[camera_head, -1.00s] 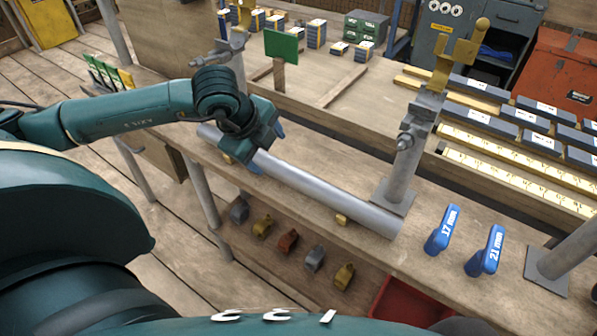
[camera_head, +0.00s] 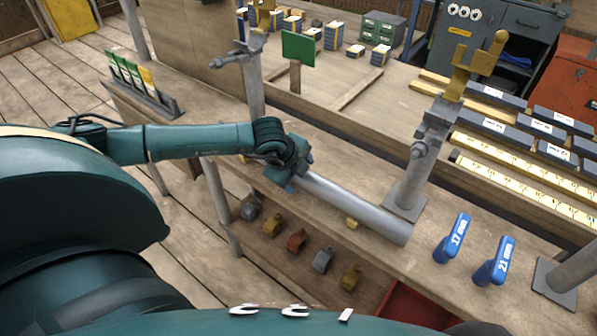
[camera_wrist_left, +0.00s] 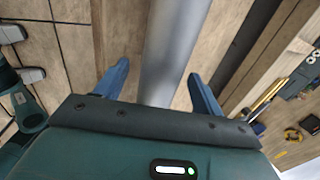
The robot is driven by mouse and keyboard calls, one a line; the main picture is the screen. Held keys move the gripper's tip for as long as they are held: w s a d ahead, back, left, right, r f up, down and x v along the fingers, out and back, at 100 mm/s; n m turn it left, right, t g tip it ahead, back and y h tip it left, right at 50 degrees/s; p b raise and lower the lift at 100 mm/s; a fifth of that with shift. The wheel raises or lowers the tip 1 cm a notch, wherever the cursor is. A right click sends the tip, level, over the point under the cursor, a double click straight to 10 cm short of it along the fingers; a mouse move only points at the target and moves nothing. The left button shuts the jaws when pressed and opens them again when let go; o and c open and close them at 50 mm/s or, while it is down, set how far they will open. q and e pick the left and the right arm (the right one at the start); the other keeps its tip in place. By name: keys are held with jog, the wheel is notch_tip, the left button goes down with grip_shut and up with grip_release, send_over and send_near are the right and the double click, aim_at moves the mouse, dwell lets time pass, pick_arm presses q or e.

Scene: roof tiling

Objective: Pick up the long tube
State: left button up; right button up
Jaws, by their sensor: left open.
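The long tube (camera_head: 355,208) is a grey metal cylinder lying along the front of the wooden bench, its right end near a clamp post. Its left part is hidden behind my left arm and gripper in the head view. My left gripper (camera_head: 282,186) is over the tube with its jaws mostly hidden there. In the left wrist view, the blue fingers of my left gripper (camera_wrist_left: 160,85) are apart, one on each side of the tube (camera_wrist_left: 170,50). Gaps show between the fingers and the tube. My right gripper is not in view.
Clamp posts (camera_head: 410,175) and (camera_head: 252,85) stand behind the tube. Blue handles marked 17 mm (camera_head: 452,238) and 21 mm (camera_head: 493,262) stand to its right. Several small fittings (camera_head: 297,240) lie on a lower shelf.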

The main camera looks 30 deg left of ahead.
pick_arm(q)
jog(key=shift+f, duration=0.1)
jog(key=shift+c, duration=0.2)
grip_shut()
jog(key=shift+w, duration=0.2)
dwell(0.5)
